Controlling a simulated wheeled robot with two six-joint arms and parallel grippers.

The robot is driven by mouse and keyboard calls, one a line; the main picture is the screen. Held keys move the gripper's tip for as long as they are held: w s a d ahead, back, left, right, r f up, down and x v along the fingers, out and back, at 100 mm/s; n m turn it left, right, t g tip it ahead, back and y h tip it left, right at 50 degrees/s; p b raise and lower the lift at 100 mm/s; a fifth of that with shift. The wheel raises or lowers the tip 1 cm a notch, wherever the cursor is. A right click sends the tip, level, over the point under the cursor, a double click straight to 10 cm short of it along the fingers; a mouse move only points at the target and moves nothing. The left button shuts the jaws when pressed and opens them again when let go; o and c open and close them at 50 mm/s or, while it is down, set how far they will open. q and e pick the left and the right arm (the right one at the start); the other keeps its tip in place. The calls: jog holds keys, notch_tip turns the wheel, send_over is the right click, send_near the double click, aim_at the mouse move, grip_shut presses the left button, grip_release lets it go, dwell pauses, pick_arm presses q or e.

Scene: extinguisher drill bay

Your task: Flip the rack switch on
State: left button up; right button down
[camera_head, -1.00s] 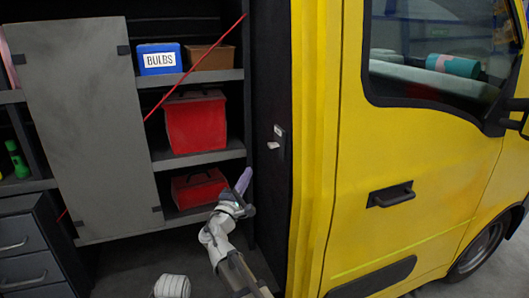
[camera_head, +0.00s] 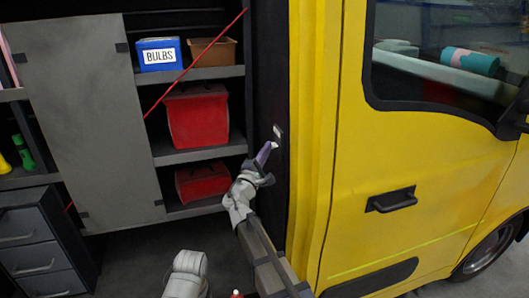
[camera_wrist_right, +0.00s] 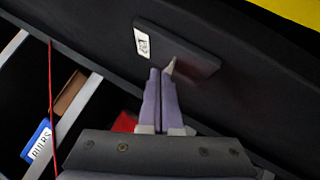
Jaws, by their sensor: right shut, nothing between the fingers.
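The rack switch sits on a dark plate (camera_wrist_right: 200,58) on the black panel between the shelves and the yellow vehicle body. Its small pale lever (camera_wrist_right: 171,66) sticks out beside a white label (camera_wrist_right: 142,42). In the head view the label (camera_head: 278,131) shows just above the lever (camera_head: 274,145). My right gripper (camera_head: 265,152) is shut and empty, its purple fingers pointing up at the switch. In the right wrist view the fingertips (camera_wrist_right: 161,72) are right by the lever; I cannot tell whether they touch it. My left gripper is not in view.
Shelves to the left hold a blue BULBS box (camera_head: 159,54), a brown bin (camera_head: 211,51) and two red boxes (camera_head: 197,118). A red cord (camera_head: 194,62) runs diagonally across them. A grey door panel (camera_head: 85,115) stands further left. The yellow cab (camera_head: 440,160) fills the right.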

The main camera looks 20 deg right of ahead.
jog(key=shift+w, duration=0.1)
jog(key=shift+d+r+m+g+p, duration=0.3)
jog(key=shift+m+g+p, duration=0.1)
jog(key=shift+p, duration=0.35)
